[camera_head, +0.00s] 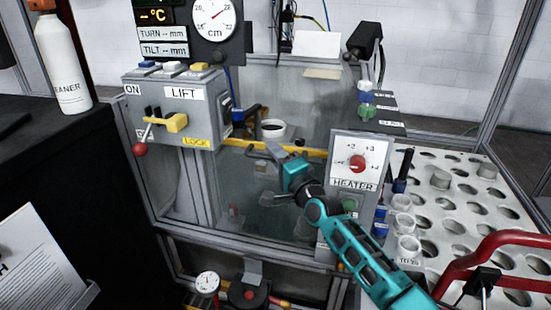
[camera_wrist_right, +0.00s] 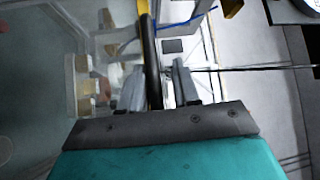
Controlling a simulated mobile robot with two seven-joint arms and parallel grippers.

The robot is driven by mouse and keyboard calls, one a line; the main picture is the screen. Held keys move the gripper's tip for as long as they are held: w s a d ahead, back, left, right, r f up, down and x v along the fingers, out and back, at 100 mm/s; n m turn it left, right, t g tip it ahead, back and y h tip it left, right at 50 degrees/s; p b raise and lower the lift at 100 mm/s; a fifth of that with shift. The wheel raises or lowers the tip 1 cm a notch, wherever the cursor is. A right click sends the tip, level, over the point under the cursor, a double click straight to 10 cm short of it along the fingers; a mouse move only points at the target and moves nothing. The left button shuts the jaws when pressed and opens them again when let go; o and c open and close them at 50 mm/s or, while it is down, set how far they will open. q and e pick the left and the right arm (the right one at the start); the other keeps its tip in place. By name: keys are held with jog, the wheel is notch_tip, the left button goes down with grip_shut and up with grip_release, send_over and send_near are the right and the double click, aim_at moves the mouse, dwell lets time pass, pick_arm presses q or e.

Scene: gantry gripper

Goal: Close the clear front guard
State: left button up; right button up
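A clear panel, which looks like the front guard (camera_head: 252,212), stands in the grey metal frame below a yellow bar. I cannot tell exactly where its edges lie or how far it is shut. My right gripper (camera_head: 270,153), on a teal arm, is at the yellow bar in front of the machine. In the right wrist view, the gripper's two grey fingers (camera_wrist_right: 158,88) stand apart with a dark bar (camera_wrist_right: 150,55) between them. The bar lies nearer the left finger, and a gap shows beside the right finger. My left gripper is not in view.
A grey LIFT box (camera_head: 180,108) with a red-knobbed lever is at the left. A HEATER box (camera_head: 357,165) stands close to my right arm. A white cup (camera_head: 273,130) sits behind the bar. A perforated rack (camera_head: 460,205) and red pipe (camera_head: 495,250) are at the right.

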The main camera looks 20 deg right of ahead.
jog(key=shift+o, duration=0.7)
jog(key=shift+r, duration=0.15)
jog(key=shift+s+f, duration=0.2)
jog(key=s, duration=0.4)
jog(key=s+d+f, duration=0.1)
jog(key=s, duration=0.3)
jog(key=s+d, duration=0.1)
jog(key=s, duration=0.3)
jog(key=shift+s+f, duration=0.15)
jog(key=shift+f, duration=0.15)
jog(key=s+a+f+n+g, duration=0.2)
jog(key=s+f+n+g, duration=0.1)
jog(key=s+f+n, duration=0.2)
jog(key=s+a+f+n+g, duration=0.2)
jog(key=s+a+f+n, duration=0.1)
jog(key=s+f+n, duration=0.3)
jog(key=s+a+f+n+g, duration=0.3)
jog(key=s+f+n, duration=0.3)
jog(key=s+f, duration=0.2)
jog(key=shift+s+a+f+g+h, duration=0.1)
jog(key=shift+f+g+h, duration=0.05)
jog(key=shift+f, duration=0.55)
jog(key=shift+s+a+f+g+h, duration=0.1)
jog(key=shift+f+g+h, duration=0.05)
jog(key=shift+f, duration=0.5)
